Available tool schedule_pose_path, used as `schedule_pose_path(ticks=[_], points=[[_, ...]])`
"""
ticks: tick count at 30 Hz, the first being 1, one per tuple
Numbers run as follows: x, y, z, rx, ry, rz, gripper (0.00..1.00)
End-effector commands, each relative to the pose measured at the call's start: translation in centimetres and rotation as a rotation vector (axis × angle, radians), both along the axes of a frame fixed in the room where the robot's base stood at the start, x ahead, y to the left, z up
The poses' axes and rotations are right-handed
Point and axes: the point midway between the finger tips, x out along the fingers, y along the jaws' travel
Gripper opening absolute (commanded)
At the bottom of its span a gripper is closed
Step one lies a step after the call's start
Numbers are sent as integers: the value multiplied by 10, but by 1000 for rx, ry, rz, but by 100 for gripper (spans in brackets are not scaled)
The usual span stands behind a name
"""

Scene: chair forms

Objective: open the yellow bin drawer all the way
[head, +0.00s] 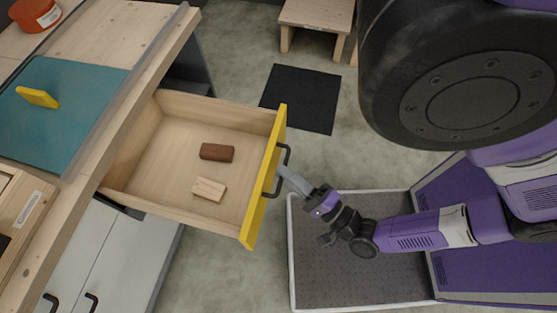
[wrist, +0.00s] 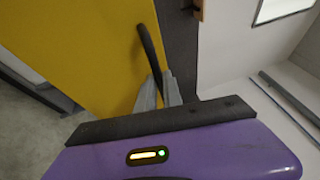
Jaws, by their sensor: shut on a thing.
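The yellow bin drawer (head: 264,178) is pulled well out from under the wooden counter in the head view. Its yellow front also fills the upper left of the wrist view (wrist: 75,45). A dark bar handle (head: 284,165) runs along the front and shows in the wrist view (wrist: 150,50). My gripper (head: 284,172) is at the handle, with its fingers closed around it; the fingertips also show in the wrist view (wrist: 160,88). Inside the drawer lie a dark brown block (head: 217,152) and a pale wooden block (head: 209,189).
White cabinet doors (head: 100,250) are below. A black mat (head: 300,98) and a wooden stool (head: 317,14) are at the back. Grey floor (head: 220,260) lies clear beside the drawer.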

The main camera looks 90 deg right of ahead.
Motion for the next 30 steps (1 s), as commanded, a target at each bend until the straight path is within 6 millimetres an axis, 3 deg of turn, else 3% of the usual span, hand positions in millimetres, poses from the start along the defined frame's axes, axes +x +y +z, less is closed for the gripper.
schedule_pose_path(ticks=[10,11,14,24,30], points=[[-1,1,-1,2,3,2,0],[-1,1,-1,2,3,2,15],[-1,1,-1,2,2,1,32],[-2,2,-1,1,1,0,32],[-21,16,-7,2,4,-1,32]])
